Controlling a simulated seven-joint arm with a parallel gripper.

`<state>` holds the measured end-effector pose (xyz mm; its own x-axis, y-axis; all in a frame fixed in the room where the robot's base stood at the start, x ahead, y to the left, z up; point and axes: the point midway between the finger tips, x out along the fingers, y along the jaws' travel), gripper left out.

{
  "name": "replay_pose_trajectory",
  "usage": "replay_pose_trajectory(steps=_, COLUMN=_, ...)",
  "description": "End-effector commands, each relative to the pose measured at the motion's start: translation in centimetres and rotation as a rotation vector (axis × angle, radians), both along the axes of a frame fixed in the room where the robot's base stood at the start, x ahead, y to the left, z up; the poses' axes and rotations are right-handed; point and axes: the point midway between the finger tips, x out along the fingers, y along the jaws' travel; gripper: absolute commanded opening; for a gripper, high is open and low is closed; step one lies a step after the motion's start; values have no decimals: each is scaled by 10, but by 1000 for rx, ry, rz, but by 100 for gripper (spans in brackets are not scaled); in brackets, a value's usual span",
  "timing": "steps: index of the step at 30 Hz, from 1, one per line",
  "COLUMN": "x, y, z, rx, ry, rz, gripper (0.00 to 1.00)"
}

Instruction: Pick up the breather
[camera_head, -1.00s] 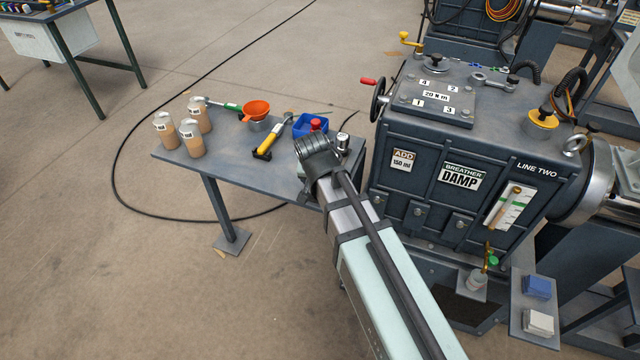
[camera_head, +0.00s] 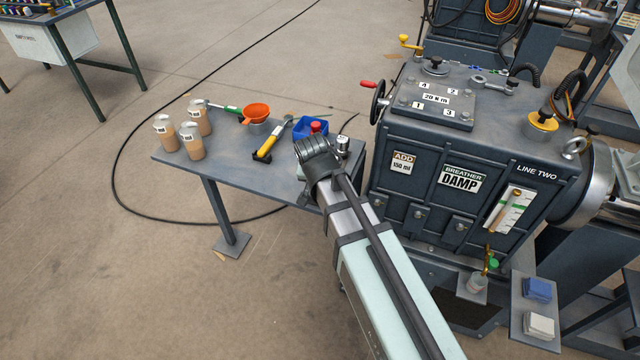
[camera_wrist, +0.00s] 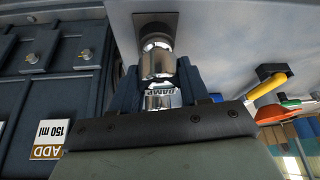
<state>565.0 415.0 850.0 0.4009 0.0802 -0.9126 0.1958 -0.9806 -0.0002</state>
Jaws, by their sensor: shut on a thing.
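In the head view a small chrome piece with a dark top, seemingly the same breather (camera_head: 343,146), shows just right of my gripper (camera_head: 319,156). The fingertips are hidden there.
The grey table (camera_head: 245,172) also holds a blue bin (camera_head: 302,131), a yellow-handled tool (camera_head: 268,147), an orange funnel (camera_head: 256,111) and several tan bottles (camera_head: 192,142). The dark gearbox (camera_head: 425,205) stands close on the right. The table's front left is clear.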

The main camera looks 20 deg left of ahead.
Motion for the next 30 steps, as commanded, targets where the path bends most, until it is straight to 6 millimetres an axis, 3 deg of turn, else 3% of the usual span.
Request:
replay_pose_trajectory(steps=5, x=1, y=1, z=12, rx=1, ry=-2, rz=0, gripper=13)
replay_pose_trajectory(steps=21, x=1, y=1, z=84, rx=2, ry=-2, rz=-1, gripper=13)
replay_pose_trajectory(steps=30, x=0, y=0, z=99, rx=0, ry=0, rz=-1, gripper=13)
